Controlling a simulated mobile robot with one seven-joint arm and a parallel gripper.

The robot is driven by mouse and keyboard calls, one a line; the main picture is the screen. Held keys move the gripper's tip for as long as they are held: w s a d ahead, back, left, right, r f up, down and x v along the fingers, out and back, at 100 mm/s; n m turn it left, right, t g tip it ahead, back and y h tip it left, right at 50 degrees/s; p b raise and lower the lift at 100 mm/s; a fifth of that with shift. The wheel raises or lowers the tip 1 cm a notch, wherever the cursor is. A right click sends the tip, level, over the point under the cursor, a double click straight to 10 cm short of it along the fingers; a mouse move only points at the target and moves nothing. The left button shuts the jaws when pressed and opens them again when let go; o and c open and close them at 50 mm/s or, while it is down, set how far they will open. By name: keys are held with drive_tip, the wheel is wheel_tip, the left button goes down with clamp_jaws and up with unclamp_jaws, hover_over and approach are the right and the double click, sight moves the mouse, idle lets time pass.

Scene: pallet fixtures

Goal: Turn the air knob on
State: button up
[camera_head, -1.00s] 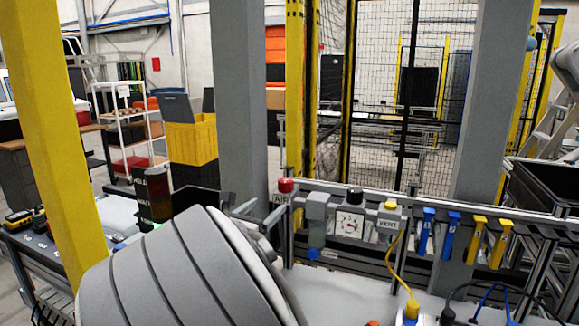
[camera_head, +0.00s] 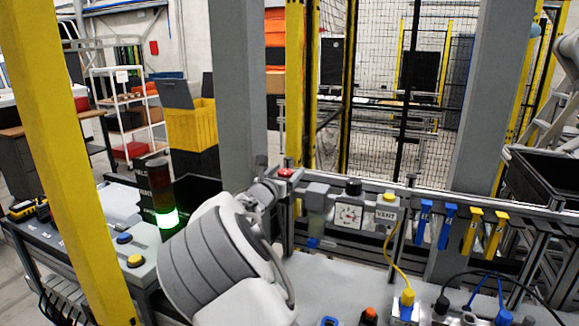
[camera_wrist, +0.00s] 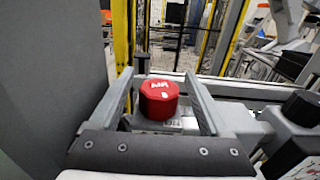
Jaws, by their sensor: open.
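The red air knob (camera_wrist: 159,100) has a faceted body and white lettering on top. In the wrist view it stands between the two fingers of my gripper (camera_wrist: 159,77). The fingers are open, with a visible gap on each side of the knob. In the head view the knob (camera_head: 286,173) shows at the left end of the fixture rail, with my gripper (camera_head: 272,185) at it. My arm hides the plate below the knob there. A stack light (camera_head: 166,215) left of my arm glows green at its base.
Right of the knob on the rail are a dial gauge (camera_head: 348,213) and a yellow vent button (camera_head: 389,197). Blue clips (camera_head: 447,227) and yellow clips (camera_head: 472,232) hang farther right. A yellow post (camera_head: 72,160) stands left of my arm.

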drive_tip(key=shift+x, duration=1.1)
drive_tip(key=shift+f, duration=0.1)
clamp_jaws()
